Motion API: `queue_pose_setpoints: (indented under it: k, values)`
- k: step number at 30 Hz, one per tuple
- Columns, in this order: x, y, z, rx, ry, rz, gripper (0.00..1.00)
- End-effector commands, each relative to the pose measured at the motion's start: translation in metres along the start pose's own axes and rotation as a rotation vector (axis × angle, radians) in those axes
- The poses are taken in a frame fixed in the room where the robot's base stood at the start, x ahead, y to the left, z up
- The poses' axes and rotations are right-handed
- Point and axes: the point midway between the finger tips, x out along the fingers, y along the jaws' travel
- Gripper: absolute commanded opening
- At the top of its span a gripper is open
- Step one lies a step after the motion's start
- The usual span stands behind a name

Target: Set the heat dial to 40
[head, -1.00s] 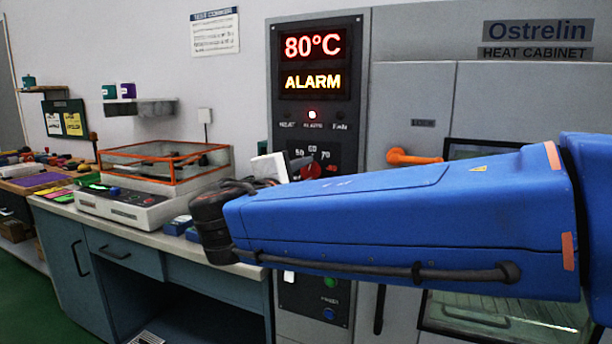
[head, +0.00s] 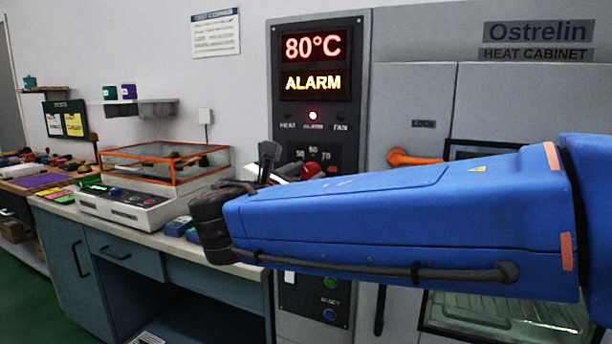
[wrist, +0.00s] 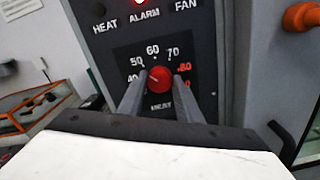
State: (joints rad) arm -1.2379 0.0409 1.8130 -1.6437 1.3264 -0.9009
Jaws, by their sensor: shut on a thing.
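The heat dial is a round red knob (wrist: 160,79) on the black cabinet panel, above the word HEAT in the wrist view. White numbers 40, 50, 60 and 70 arc around it, with red figures from 80 at the right. My gripper (wrist: 160,92) is shut on the knob, one grey finger on each side. The knob's exact pointing is too small to tell. In the head view the dial (head: 312,169) shows partly behind my arm, and part of its scale is hidden. The display (head: 313,64) reads 80°C in red and ALARM in yellow.
A red alarm lamp (head: 312,115) is lit above the dial. An orange handle (head: 410,158) sticks out from the cabinet at the right. A bench (head: 150,235) with an orange-framed clear box (head: 165,163) stands at the left. Green and blue buttons are below my arm.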

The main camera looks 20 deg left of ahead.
Motion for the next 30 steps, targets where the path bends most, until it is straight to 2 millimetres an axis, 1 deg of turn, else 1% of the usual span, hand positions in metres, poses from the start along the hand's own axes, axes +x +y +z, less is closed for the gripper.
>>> queue_pose_setpoints:
  k: [9, 18, 24, 30]
  values:
    - [-0.0002, 0.0001, -0.0021, -0.298, 0.003, -0.001, 0.09]
    - [-0.0002, 0.0005, -0.0022, -0.54, 0.003, -0.001, 0.09]
    - [-0.0002, 0.0006, -0.0022, -0.647, 0.003, -0.001, 0.09]
    - [-0.0002, 0.0008, -0.0022, -0.707, 0.003, -0.001, 0.09]
